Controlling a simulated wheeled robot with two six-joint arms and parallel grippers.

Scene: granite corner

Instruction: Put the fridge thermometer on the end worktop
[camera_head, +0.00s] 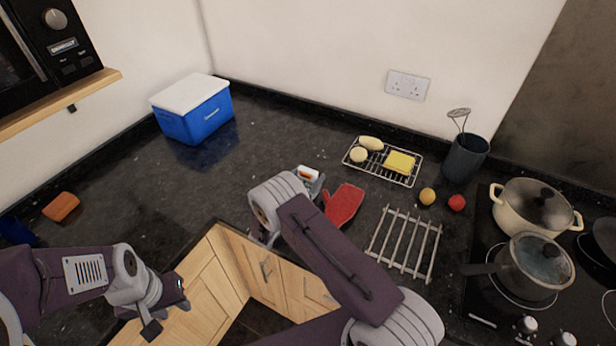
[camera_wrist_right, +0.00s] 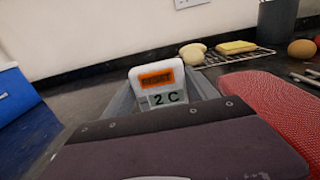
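The fridge thermometer (camera_head: 308,174) is a small white block with an orange label. In the right wrist view the thermometer (camera_wrist_right: 157,85) stands upright between the fingers and its display reads 2 C. My right gripper (camera_head: 312,183) is shut on it, over or at the worktop left of the red mitt; whether its base touches the worktop is hidden. My left gripper (camera_head: 168,308) is open and empty at lower left, in front of the wooden cupboards. The dark speckled worktop (camera_head: 270,130) runs around the corner; no part is marked as the end worktop.
A red oven mitt (camera_head: 343,204) and metal trivet (camera_head: 404,243) lie right of the right gripper. A wire rack (camera_head: 357,161) holds food behind. A blue cool box (camera_head: 196,112) stands at back left, an orange-brown block (camera_head: 62,207) at far left. Pots (camera_head: 535,262) stand on the hob.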

